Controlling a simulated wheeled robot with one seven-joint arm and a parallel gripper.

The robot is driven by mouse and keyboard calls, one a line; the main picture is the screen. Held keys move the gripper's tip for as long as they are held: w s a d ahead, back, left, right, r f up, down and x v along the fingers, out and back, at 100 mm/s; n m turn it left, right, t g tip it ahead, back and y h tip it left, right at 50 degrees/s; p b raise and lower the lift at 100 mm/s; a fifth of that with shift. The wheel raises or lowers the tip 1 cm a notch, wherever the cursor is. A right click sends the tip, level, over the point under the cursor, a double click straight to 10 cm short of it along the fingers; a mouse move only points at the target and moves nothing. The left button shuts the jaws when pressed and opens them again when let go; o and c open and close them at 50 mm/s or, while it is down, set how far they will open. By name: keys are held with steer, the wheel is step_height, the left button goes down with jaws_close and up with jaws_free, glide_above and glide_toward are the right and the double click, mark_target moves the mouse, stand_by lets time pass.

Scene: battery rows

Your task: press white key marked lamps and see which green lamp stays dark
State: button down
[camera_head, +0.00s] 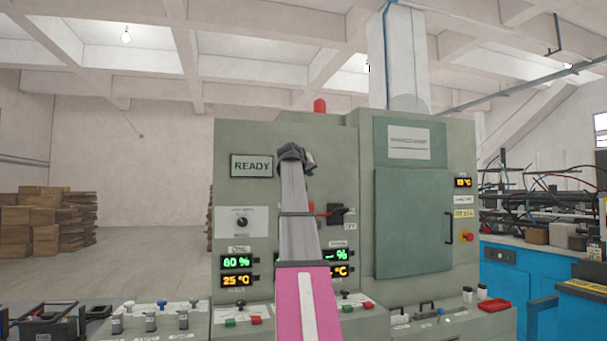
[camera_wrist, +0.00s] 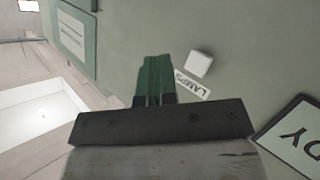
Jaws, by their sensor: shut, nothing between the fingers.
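The white key (camera_wrist: 199,64) is a small block on the green panel in the wrist view, with a label reading LAMPS (camera_wrist: 192,84) beside it. My gripper (camera_wrist: 155,60) is shut and empty, its green fingers pointing at the panel. In the picture the fingertips are left of the key, with a gap between them; their depth from the panel is hard to tell. In the head view my gripper (camera_head: 293,153) is in front of the cabinet, right of the READY sign (camera_head: 252,166). The key is not visible there. I cannot make out a row of green lamps in either view.
The green-grey cabinet (camera_head: 345,150) has a green display (camera_head: 237,261), an orange display (camera_head: 237,280), a dark knob (camera_head: 242,222) and a red top light (camera_head: 320,106). A lower desk (camera_head: 190,325) carries switches. Cardboard boxes (camera_head: 45,240) stand left; a blue bench (camera_head: 500,270) stands right.

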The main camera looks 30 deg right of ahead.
steer(key=shift+w+d, duration=0.2)
steer(key=shift+w, duration=0.7)
steer(key=shift+w+d, duration=0.25)
steer(key=shift+w, duration=0.7)
steer(key=shift+w+d, duration=0.2)
steer(key=shift+w, duration=0.7)
steer(key=shift+w, duration=0.1)
steer(key=shift+w, duration=0.3)
steer(key=shift+w+d, duration=0.15)
steer(key=shift+w, duration=0.25)
stand_by(0.5)
steer(key=shift+s, duration=0.8)
steer(key=shift+s+a, duration=0.1)
steer(key=shift+a, duration=0.1)
steer(key=s, duration=0.2)
steer(key=s+a, duration=0.1)
steer(key=s, duration=0.1)
steer(key=shift+s, duration=0.35)
